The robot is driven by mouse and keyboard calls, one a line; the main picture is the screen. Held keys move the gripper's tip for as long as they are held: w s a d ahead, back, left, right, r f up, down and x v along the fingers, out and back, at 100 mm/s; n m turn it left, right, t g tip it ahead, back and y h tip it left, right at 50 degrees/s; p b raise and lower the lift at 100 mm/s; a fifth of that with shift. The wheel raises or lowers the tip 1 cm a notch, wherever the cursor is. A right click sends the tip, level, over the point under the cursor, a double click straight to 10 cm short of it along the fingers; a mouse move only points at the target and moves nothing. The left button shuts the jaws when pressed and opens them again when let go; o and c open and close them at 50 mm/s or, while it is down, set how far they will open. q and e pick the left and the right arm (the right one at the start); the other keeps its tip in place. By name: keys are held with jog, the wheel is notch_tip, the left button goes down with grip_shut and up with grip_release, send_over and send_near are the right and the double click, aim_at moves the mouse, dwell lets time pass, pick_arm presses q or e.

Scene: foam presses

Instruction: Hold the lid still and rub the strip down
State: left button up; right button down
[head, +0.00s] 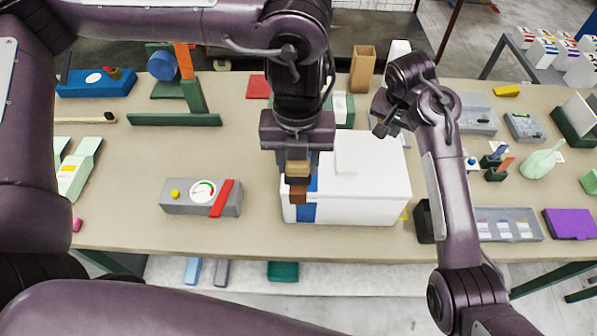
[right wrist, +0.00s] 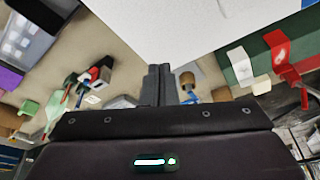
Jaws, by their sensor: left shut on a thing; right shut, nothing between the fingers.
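A white box with a white lid (head: 375,180) stands on the table in the middle of the head view. A blue strip (head: 307,212) runs over the lid's left part and down the front wall. My left gripper (head: 298,158) is shut on a tan and reddish-brown block (head: 298,193), which hides part of the strip. I cannot tell whether the block touches the strip. My right gripper (head: 379,129) is shut and empty at the box's back right. In the right wrist view, its closed fingers (right wrist: 157,84) are close to the white box (right wrist: 170,22); contact is unclear.
A grey gauge unit (head: 190,197) with a red bar lies left of the box. A black holder (head: 425,222) and a grey tray (head: 508,238) stand to the right. A tall brown container (head: 362,68) is behind. Bare table lies between the gauge unit and the box.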

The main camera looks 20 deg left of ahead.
pick_arm(q)
jog(key=shift+r, duration=0.4)
pick_arm(e)
jog(key=shift+r, duration=0.3)
pick_arm(q)
jog(key=shift+f, duration=0.1)
